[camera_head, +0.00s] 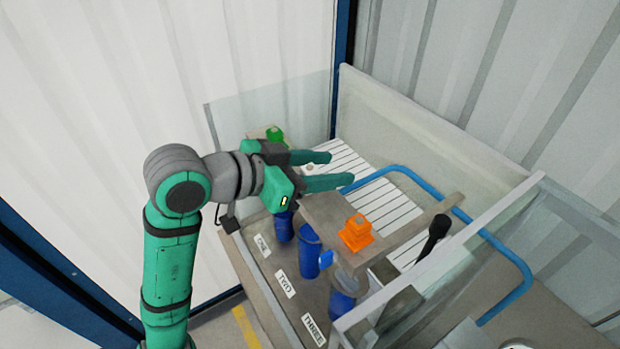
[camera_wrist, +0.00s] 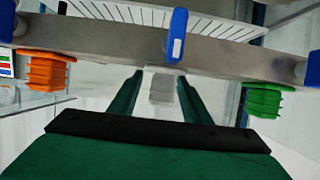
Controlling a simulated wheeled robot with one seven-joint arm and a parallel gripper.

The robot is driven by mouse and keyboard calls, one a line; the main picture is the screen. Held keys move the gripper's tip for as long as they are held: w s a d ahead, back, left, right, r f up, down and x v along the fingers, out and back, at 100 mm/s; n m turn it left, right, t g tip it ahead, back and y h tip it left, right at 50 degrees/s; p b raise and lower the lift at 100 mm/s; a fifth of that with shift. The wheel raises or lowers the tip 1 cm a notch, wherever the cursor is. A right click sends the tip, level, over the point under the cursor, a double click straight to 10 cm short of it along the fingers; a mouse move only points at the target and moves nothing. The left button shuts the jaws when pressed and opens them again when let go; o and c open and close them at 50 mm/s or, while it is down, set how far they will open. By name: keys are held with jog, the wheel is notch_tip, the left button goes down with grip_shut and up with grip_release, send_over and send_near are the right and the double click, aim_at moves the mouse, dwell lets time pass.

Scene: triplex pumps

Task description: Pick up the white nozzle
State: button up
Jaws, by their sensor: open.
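The white nozzle (camera_wrist: 161,89) shows in the wrist view below a grey-brown beam (camera_wrist: 110,50), between my gripper's two green fingers. My gripper (camera_wrist: 160,79) is open, with one finger on each side of the nozzle. I cannot tell whether either finger touches it. In the head view my gripper (camera_head: 342,168) reaches over the back part of the bench, fingers apart and pointing right. The white nozzle cannot be made out there; my gripper seems to hide it.
An orange nozzle (camera_head: 356,233) and a green nozzle (camera_head: 275,136) sit on either side along the beam. Blue pump parts (camera_head: 310,254) stand in front, near labels. A blue pipe (camera_head: 400,170) curves over the slatted tray (camera_head: 395,212). Clear panels (camera_head: 270,108) edge the bench.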

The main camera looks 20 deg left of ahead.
grip_shut()
jog(key=shift+r, duration=0.1)
